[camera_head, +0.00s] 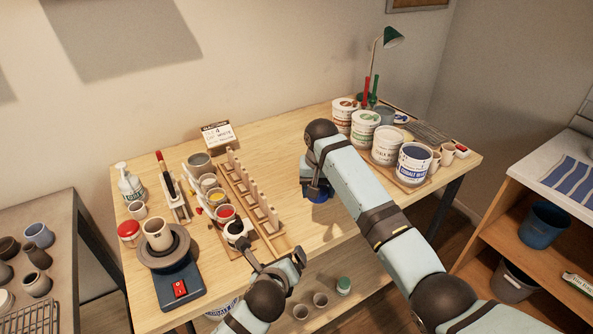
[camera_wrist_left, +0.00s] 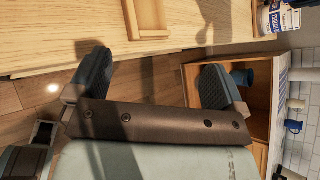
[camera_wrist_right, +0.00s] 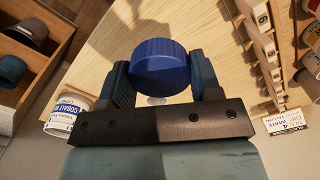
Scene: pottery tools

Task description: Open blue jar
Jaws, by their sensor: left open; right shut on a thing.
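The blue jar (camera_head: 411,172) is white with a cobalt label. It stands upright at the right of the table, its round top showing dark blue with no lid on it. Its label also shows at the left of the right wrist view (camera_wrist_right: 68,115). My right gripper (camera_wrist_right: 162,72) is shut on a ribbed blue lid (camera_wrist_right: 158,58), well left of the jar; the lid shows partly below my right arm in the head view (camera_head: 318,194). I cannot tell whether the lid touches the table. My left gripper (camera_wrist_left: 155,82) is open and empty by the table's front edge.
Several other white jars (camera_head: 385,146) and small cups stand around the blue jar. A wooden rack (camera_head: 248,190) and glaze pots are left of centre, with a pottery wheel (camera_head: 167,247) at front left. The table middle has bare wood.

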